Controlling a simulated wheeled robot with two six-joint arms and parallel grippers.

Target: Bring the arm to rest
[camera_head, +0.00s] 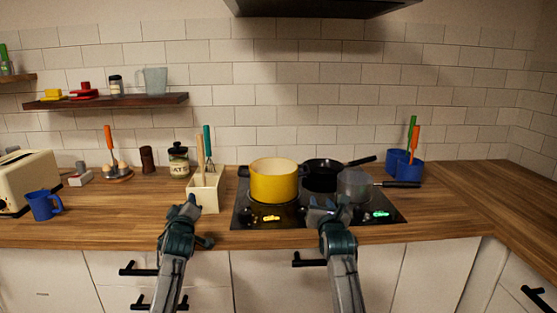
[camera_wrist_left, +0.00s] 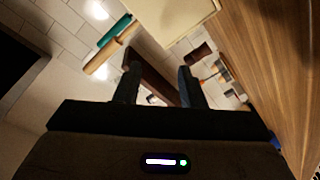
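My left gripper (camera_head: 182,207) is above the front part of the wooden counter, just left of the cream utensil box. In the left wrist view its two fingers (camera_wrist_left: 158,84) stand apart with nothing held between them. My right gripper (camera_head: 328,205) is at the front edge of the black cooktop, in front of the grey saucepan. Its fingertips look apart and I see nothing between them. Both arms reach forward from the bottom of the head view.
The cream utensil box (camera_head: 208,198) holds long-handled tools. A yellow pot (camera_head: 273,184), black pan (camera_head: 322,174) and grey saucepan (camera_head: 354,184) stand on the cooktop (camera_head: 245,218). A blue mug (camera_head: 42,206) and toaster (camera_head: 25,178) are left. The counter (camera_head: 110,222) is clear at front left.

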